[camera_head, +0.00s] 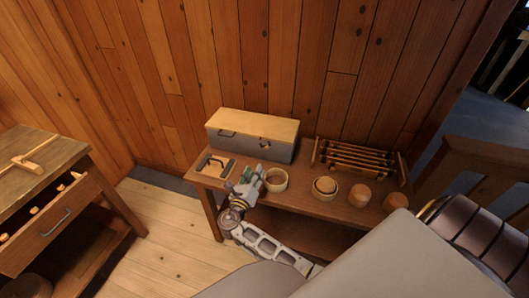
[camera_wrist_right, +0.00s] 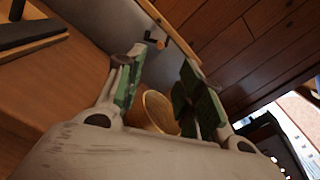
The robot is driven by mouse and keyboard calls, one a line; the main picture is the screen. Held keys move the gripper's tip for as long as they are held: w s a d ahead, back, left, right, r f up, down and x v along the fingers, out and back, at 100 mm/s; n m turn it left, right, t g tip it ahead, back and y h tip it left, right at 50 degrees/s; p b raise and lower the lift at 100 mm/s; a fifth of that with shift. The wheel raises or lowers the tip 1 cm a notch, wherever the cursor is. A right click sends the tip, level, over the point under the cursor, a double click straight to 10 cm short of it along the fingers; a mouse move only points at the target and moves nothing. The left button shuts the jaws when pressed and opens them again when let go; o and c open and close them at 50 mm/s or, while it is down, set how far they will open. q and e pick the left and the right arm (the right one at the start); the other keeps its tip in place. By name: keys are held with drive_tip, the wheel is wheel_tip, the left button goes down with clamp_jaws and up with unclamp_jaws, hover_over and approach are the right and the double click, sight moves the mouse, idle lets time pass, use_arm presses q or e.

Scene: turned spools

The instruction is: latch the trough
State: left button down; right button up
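The trough (camera_head: 222,143) is a grey box with a light wooden lid (camera_head: 255,122) lying shut on top, at the back of the bench. On its front are a dark handle (camera_head: 227,133) at left and a small dark latch (camera_head: 265,144) with a wooden knob at right. The latch also shows in the right wrist view (camera_wrist_right: 154,41), beyond the fingertips. My right gripper (camera_head: 251,174) is in front of the trough, apart from the latch. Its green-padded fingers (camera_wrist_right: 160,68) are spread, with nothing held. My left gripper is out of view.
A wooden cup (camera_head: 276,184) stands close beside my right gripper. More round wooden pieces (camera_head: 325,188) and a rack of spindles (camera_head: 355,158) are to the right on the bench (camera_head: 290,203). A board with a dark handle (camera_head: 215,165) lies at left.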

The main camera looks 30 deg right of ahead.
sight(266, 149)
drive_tip(key=shift+x, duration=6.75)
clamp_jaws()
